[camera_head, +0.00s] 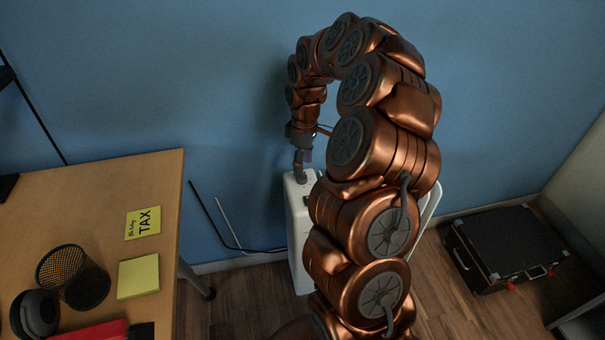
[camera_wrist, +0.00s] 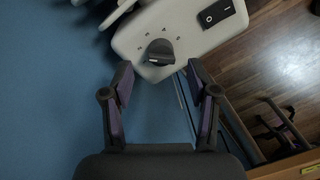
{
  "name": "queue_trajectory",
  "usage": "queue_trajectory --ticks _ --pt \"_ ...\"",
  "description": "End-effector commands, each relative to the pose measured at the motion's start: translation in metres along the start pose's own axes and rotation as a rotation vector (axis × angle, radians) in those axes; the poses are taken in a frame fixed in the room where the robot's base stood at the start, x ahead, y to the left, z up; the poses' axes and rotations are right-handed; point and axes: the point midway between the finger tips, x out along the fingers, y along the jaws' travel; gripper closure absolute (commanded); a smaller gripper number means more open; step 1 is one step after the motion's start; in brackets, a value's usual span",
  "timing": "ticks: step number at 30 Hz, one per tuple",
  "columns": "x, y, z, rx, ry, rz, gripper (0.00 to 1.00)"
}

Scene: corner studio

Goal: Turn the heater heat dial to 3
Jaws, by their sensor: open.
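The white heater (camera_head: 297,228) stands on the floor against the blue wall, mostly hidden behind my arm in the head view. In the wrist view its top panel (camera_wrist: 190,32) shows the dark round heat dial (camera_wrist: 159,53), with small marks around it too small to read. My gripper (camera_wrist: 159,82) is open, its two fingers pointing at the panel with the dial ahead between and just beyond the fingertips. I see no clear contact with the dial. In the head view my gripper (camera_head: 301,166) is over the heater's top, partly hidden.
A black rocker switch (camera_wrist: 216,13) sits on the same panel. A wooden desk (camera_head: 165,215) stands at left with a mesh cup (camera_head: 72,277) and sticky notes (camera_head: 138,276). A black case (camera_head: 510,245) lies on the floor at right. Cables run along the wall.

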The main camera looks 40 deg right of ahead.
Motion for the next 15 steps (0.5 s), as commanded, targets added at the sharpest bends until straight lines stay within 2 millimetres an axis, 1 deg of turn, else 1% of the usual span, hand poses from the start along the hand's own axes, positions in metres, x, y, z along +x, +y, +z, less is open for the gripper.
queue_trajectory --ticks 1,3,7,10,15 --pt "0.009 -0.001 0.001 0.0 -0.003 -0.004 0.41" --pt "0.019 -0.001 0.0 0.0 -0.001 -0.003 0.41" --pt "0.033 -0.001 0.0 -0.001 -0.001 -0.003 0.41" --pt "0.038 -0.001 0.0 -0.001 -0.001 -0.003 0.41" --pt "0.039 -0.001 0.0 0.0 -0.001 -0.002 0.41"
